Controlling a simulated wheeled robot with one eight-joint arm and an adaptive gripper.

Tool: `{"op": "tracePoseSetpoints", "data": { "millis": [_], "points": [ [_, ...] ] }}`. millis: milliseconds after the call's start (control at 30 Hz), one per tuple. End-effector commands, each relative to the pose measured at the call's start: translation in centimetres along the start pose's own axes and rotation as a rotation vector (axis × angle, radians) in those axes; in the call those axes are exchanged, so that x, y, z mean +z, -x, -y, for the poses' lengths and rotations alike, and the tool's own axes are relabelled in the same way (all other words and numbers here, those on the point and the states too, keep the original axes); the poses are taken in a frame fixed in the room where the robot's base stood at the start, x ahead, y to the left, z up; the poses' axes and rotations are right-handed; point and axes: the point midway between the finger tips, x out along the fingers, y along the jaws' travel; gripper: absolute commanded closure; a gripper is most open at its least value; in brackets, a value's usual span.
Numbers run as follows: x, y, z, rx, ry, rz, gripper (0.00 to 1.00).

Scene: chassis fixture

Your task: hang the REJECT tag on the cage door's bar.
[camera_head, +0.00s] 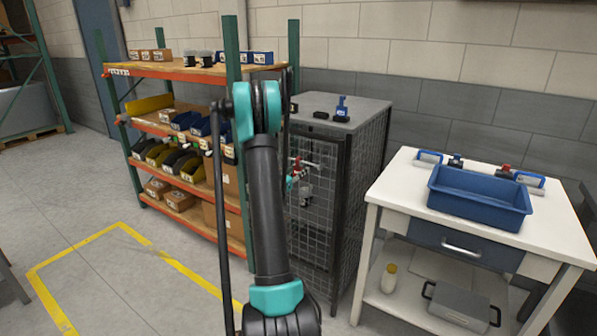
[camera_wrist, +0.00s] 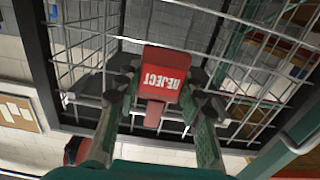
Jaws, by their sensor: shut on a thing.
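The red REJECT tag (camera_wrist: 165,78) is between the fingers of my gripper (camera_wrist: 160,92) in the wrist view, its white lettering upside down. My gripper is shut on it. The wire-mesh cage (camera_wrist: 245,75) fills the view behind the tag. I cannot tell whether the tag touches a bar. In the head view the dark-framed cage (camera_head: 345,185) stands right of my arm, and part of my gripper with something red (camera_head: 300,164) shows in front of its mesh door. My arm hides the rest, and the door's bar cannot be made out clearly.
Small black and blue items (camera_head: 341,108) stand on the cage top. A shelf rack (camera_head: 165,130) with bins and boxes is on the left. A white workbench (camera_head: 385,190) with a blue tray (camera_head: 480,205) is on the right. Yellow tape (camera_head: 75,243) marks open floor.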

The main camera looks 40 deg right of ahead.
Motion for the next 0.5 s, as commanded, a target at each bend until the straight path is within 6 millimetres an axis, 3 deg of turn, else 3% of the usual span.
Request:
{"op": "tracePoseSetpoints", "data": {
  "millis": [33,200,500],
  "points": [
    [-0.01,0.01,0.00,0.000,0.000,0.000,0.60],
    [-0.01,0.01,0.00,0.000,0.000,0.000,0.39],
    [-0.01,0.10,0.01,0.000,0.000,0.000,0.38]
  ]
}}
